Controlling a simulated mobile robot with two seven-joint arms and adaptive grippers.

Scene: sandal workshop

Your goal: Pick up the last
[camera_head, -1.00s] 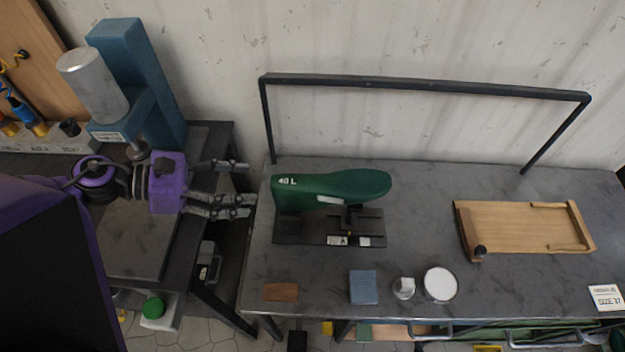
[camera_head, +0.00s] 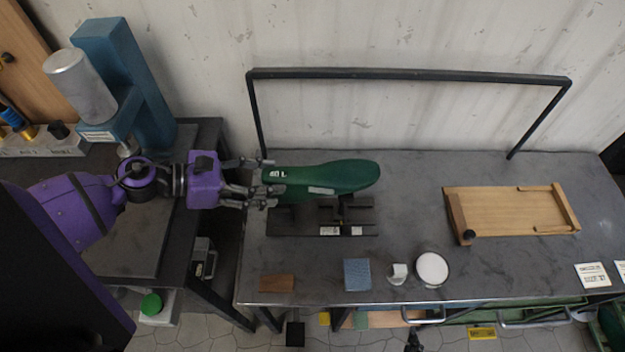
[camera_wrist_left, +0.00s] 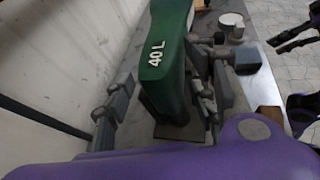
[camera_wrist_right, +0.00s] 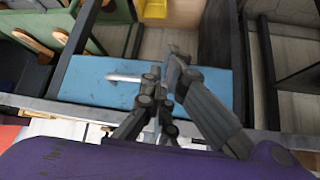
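The last (camera_head: 330,177) is a green shoe form marked "40 L". It sits on a black stand (camera_head: 290,222) on the grey workbench, its marked end facing my left gripper. My left gripper (camera_head: 266,180) is at that end. In the left wrist view, its fingers (camera_wrist_left: 155,100) are spread on both sides of the last (camera_wrist_left: 165,65), with a clear gap on the left side; contact on the right side cannot be told. My right gripper (camera_wrist_right: 160,85) is empty, its fingers drawn together, in front of the bench; its tips show at the bottom edge of the head view (camera_head: 413,342).
A black bar frame (camera_head: 410,75) rises behind the last. A wooden tray (camera_head: 510,212) lies right. A brown block (camera_head: 277,283), a blue block (camera_head: 357,274) and a white-topped round container (camera_head: 432,268) line the front. A blue press (camera_head: 130,85) stands left.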

